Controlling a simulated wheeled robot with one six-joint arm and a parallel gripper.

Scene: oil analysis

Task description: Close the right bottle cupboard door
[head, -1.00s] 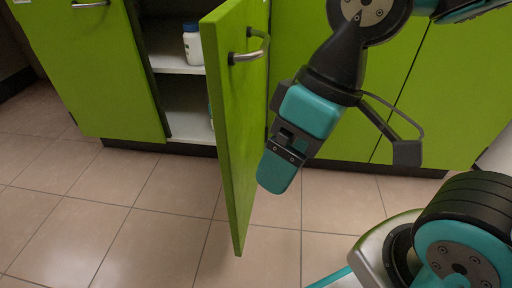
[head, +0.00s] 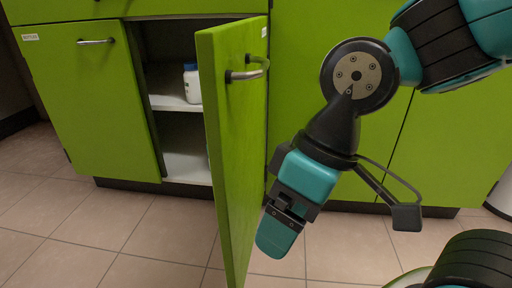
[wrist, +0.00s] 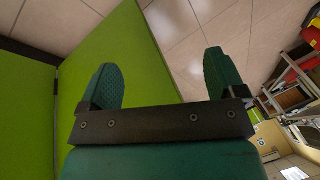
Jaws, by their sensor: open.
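The right bottle cupboard door (head: 232,150) is green and stands wide open, swung out toward me, with a metal bar handle (head: 248,70) near its top. It also fills the left of the wrist view (wrist: 120,65). My gripper (head: 275,232) is beside the door's right face, low down, pointing downward. In the wrist view its two teal fingers (wrist: 160,75) are spread with nothing between them. I cannot tell whether the left finger touches the door. The left door (head: 90,105) looks nearly flat with the cupboard front.
A white bottle (head: 192,84) with a blue cap stands on the upper shelf (head: 170,103) inside the cupboard. Green cabinet fronts (head: 440,140) are behind my arm. The tiled floor (head: 110,225) is clear in front. Shelving (wrist: 285,95) shows at the right of the wrist view.

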